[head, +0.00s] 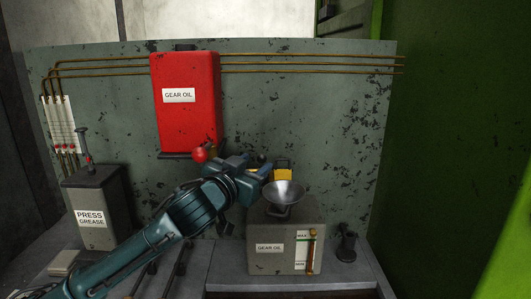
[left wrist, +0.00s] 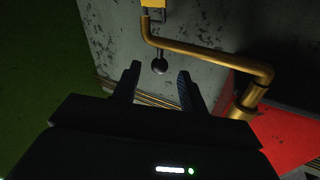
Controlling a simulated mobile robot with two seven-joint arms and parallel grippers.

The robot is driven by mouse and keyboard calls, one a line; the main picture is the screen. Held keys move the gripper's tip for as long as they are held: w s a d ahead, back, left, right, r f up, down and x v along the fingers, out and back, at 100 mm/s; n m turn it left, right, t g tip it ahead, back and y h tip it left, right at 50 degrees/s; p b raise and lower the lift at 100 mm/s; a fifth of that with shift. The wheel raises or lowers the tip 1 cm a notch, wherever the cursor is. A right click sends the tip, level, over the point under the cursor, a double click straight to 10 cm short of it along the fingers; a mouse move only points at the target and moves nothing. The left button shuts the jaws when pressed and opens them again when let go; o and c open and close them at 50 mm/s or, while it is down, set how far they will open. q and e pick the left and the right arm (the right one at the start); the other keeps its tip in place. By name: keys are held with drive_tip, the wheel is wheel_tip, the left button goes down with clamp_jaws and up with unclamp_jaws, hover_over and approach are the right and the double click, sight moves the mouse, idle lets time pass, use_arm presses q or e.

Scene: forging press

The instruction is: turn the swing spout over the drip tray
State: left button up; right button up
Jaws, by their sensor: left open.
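The swing spout is a brass pipe (left wrist: 205,52) in the left wrist view. It comes from a thick brass fitting (left wrist: 245,98) by the red tank, bends, and runs across to a dark tip beside a yellow part. A black ball knob (left wrist: 160,66) on a short stem is by the pipe. My left gripper (left wrist: 157,82) is open, its fingers on either side of the knob, with no visible grip. In the head view my left gripper (head: 262,168) is in front of the panel, below and right of the red tank, hiding most of the spout. I cannot make out the drip tray. My right gripper is not in view.
The red gear oil tank (head: 190,120) hangs on the panel, with a red ball (head: 200,155) below. A metal funnel (head: 284,192) sits on the grey gear oil box (head: 262,262), near my gripper. A press grease box (head: 95,195) stands left. A small dark fixture (head: 347,245) stands right.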

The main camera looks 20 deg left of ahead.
sight(259, 161)
use_arm(q)
drive_tip(key=w, duration=0.3)
drive_tip(key=w+d+p, duration=0.1)
drive_tip(key=w, duration=0.2)
drive_tip(key=shift+w+d, duration=0.1)
clamp_jaws()
idle(0.3)
